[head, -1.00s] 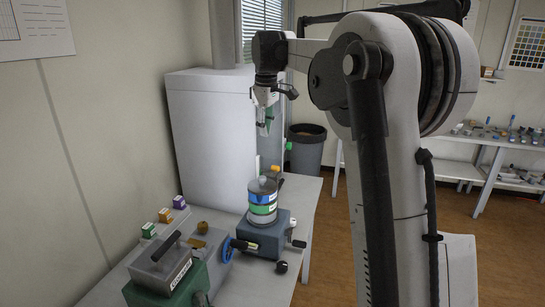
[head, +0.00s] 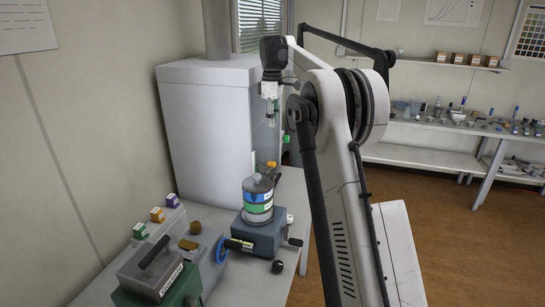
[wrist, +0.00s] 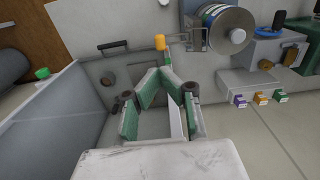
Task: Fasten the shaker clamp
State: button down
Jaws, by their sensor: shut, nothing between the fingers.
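The shaker (head: 262,238) is a blue-grey base on the bench carrying an upright grey canister (head: 258,198) with blue, white and green bands. The canister shows from above in the wrist view (wrist: 232,30). Beside it is what looks like the clamp, an orange-ended handle (head: 271,165). In the wrist view the orange end (wrist: 160,42) stands left of the canister, beyond my fingertips. My gripper (head: 271,122) hangs above the bench, in front of the white cabinet, higher than the canister. Its green-padded fingers (wrist: 164,78) are shut and empty, apart from the handle.
The white cabinet (head: 195,110) stands behind the shaker. A green knob (head: 286,138) sticks out near it. A blue handwheel (head: 221,249), small coloured boxes (head: 157,214) and a lidded green device (head: 150,275) crowd the near bench. A round black knob (head: 277,266) is at the bench's right edge.

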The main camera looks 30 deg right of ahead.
aim_at(272, 162)
notch_tip(272, 162, down, 14)
jog(key=shift+p, duration=1.05)
